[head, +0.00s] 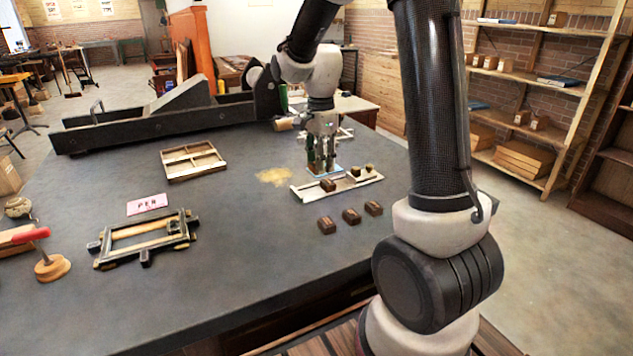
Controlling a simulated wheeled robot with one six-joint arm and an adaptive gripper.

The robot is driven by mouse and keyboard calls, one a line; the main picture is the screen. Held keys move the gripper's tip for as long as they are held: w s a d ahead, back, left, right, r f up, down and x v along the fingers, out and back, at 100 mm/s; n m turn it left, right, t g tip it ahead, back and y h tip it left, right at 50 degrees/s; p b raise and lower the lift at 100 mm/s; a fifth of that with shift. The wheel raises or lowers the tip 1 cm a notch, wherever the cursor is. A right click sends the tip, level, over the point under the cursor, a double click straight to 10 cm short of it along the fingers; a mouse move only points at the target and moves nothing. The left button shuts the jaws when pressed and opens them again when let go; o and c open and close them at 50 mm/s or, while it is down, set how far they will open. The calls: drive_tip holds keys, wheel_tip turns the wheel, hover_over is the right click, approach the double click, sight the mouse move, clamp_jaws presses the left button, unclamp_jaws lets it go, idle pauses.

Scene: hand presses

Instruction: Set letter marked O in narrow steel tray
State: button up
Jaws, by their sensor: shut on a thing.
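The narrow steel tray (306,193) is a long pale strip on the dark table, set at a slant. Several small brown blocks stand in it, one near its middle and others toward its right end. Three more brown letter blocks, a left one (327,225), a middle one (351,216) and a right one (374,208), lie on the table in front of the tray. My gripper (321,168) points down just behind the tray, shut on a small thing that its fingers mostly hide. A blue patch shows by the fingertips. No letter on any block is readable, so I cannot tell which is O.
A wooden compartment tray (193,161) and a pink lettered card (147,204) lie to the left. A long black press part (165,118) lines the back edge. The table's middle is mostly clear.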

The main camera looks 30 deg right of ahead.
sight(320, 191)
wheel_tip(320, 191, down, 5)
drive_tip(key=shift+s+f, duration=0.1)
drive_tip(key=shift+f, duration=0.4)
drive_tip(key=shift+c, duration=0.3)
drive_tip(key=shift+f, duration=0.1)
drive_tip(key=shift+c, duration=0.6)
drive_tip(key=o, duration=0.9)
drive_tip(key=shift+o, duration=0.2)
